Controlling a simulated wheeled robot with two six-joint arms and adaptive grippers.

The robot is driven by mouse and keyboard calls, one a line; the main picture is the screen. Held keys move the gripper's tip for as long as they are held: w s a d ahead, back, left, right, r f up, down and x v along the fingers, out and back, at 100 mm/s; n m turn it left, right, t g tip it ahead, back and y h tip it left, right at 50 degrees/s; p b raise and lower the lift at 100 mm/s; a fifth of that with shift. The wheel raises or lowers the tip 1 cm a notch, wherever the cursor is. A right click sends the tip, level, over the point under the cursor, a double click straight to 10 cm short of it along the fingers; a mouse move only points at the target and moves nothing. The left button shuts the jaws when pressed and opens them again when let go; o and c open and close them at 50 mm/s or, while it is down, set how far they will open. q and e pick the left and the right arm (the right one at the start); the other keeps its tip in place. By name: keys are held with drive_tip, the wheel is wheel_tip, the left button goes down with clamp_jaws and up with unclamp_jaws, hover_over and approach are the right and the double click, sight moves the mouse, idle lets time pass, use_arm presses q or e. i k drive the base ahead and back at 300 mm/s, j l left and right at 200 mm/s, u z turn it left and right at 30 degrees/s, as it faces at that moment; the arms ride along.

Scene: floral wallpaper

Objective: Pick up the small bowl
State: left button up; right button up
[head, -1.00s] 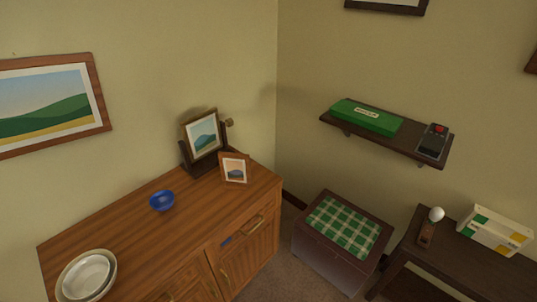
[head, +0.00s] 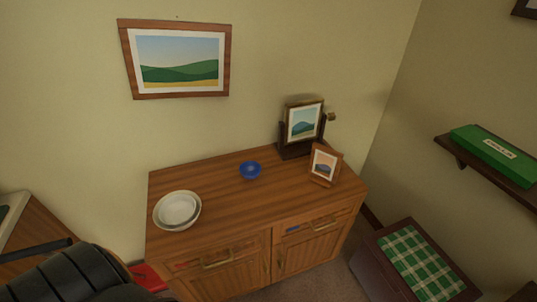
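A small blue bowl (head: 250,170) stands upright on top of the wooden sideboard (head: 215,200), near the middle of its back part. A larger pale bowl or dish (head: 160,222) stands at the left end of the sideboard, with a smaller white one (head: 177,208) inside it. Neither of my grippers is in view. Nothing touches the blue bowl.
Right of the blue bowl stand a framed picture on a dark stand (head: 303,124) and a small photo frame (head: 324,164). A black ribbed shape (head: 80,277) fills the lower left. A chest with green checked cloth (head: 420,262) stands right. The sideboard's middle front is clear.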

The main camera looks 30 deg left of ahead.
sight(249, 170)
drive_tip(key=i, duration=0.1)
drive_tip(key=i+u, duration=0.2)
drive_tip(key=u, duration=0.25)
drive_tip(key=i+l+u, duration=0.15)
drive_tip(key=u, duration=0.35)
